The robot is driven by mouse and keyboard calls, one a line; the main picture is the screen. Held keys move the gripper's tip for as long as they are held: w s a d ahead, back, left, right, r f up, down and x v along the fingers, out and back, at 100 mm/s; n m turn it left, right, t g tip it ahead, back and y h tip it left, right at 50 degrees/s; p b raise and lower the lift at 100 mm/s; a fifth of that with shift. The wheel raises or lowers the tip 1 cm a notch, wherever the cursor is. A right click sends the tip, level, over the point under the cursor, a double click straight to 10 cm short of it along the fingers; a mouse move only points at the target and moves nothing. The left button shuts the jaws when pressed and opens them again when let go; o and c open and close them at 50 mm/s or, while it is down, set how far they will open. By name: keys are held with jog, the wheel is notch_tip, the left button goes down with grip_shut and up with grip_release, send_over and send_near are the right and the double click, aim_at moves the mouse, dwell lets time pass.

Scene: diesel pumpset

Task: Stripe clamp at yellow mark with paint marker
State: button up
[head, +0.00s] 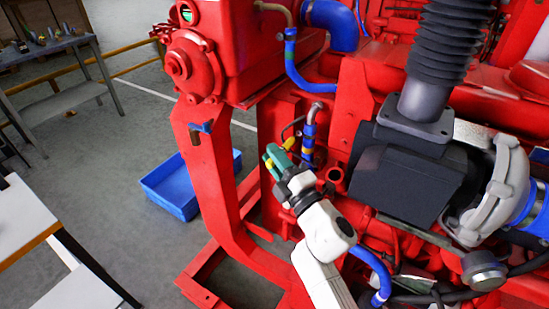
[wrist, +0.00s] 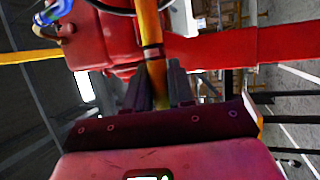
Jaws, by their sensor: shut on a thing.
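My gripper (head: 274,160) is in front of the red pumpset, left of a short upright hose (head: 309,132) with blue sections and a yellowish band. In the wrist view, my gripper's dark fingers (wrist: 158,92) are shut on a yellow-orange rod, which I take as the paint marker (wrist: 149,28). A dark band crosses it. In the head view, small yellow parts show at the green gripper end. I cannot tell whether the marker touches anything. I cannot tell which band is the task's clamp.
Red engine parts and a black ribbed duct (head: 441,45) crowd the right. A red frame leg (head: 212,180) stands left of my gripper. A blue bin (head: 170,190) lies on the floor behind it. A white-topped table (head: 22,222) is at lower left. Open floor lies between.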

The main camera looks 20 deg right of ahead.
jog(key=shift+s+a, duration=0.15)
jog(key=shift+a, duration=0.1)
dwell(0.3)
jog(key=shift+s+a+b, duration=0.55)
jog(key=shift+s+a, duration=0.15)
jog(key=shift+a, duration=0.3)
jog(key=shift+s+a+b, duration=0.55)
jog(key=shift+s+a, duration=0.1)
jog(key=shift+a, duration=0.35)
jog(key=shift+f, duration=0.15)
